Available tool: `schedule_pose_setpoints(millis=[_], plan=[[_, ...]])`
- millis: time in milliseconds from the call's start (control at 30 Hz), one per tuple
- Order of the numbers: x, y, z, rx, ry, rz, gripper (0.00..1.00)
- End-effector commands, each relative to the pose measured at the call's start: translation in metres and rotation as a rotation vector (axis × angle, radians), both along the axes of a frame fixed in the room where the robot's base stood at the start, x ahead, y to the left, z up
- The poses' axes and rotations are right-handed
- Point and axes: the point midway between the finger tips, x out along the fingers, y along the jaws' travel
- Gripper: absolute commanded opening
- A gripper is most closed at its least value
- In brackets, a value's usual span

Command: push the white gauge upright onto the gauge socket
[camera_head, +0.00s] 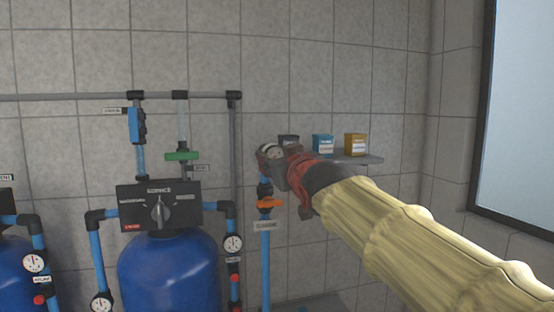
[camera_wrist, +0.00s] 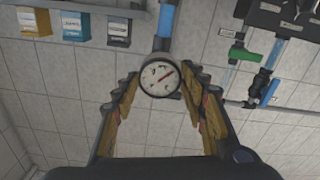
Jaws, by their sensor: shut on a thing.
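The white gauge (camera_head: 270,151) has a round white face in a dark rim. In the wrist view the gauge (camera_wrist: 159,77) faces the camera, with a red needle and dark marks. My gripper (camera_head: 274,162) is shut on it, with a finger on each side in the wrist view. The gauge socket (camera_head: 265,187) looks to be the dark fitting on top of the blue pipe (camera_head: 265,265). The gauge is in line with this pipe and looks upright. Whether it is seated or just above the socket, I cannot tell.
An orange valve handle (camera_head: 269,203) is on the pipe below my gripper. A shelf (camera_head: 362,159) with several small boxes is behind. A blue tank (camera_head: 170,275) with a black control head (camera_head: 160,207) and a green valve (camera_head: 182,156) stand left.

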Motion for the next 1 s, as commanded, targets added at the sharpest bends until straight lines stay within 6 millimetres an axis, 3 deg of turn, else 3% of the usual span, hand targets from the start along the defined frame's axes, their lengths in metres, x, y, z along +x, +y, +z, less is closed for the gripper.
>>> schedule_pose_setpoints(millis=[733, 767, 1000], plan=[[0.011, 0.003, 0.0, 0.0, 0.0, 0.0, 0.2], [0.01, 0.003, 0.0, 0.0, -0.001, 0.0, 0.44], [0.01, 0.003, 0.0, 0.0, 0.0, 0.0, 0.57]])
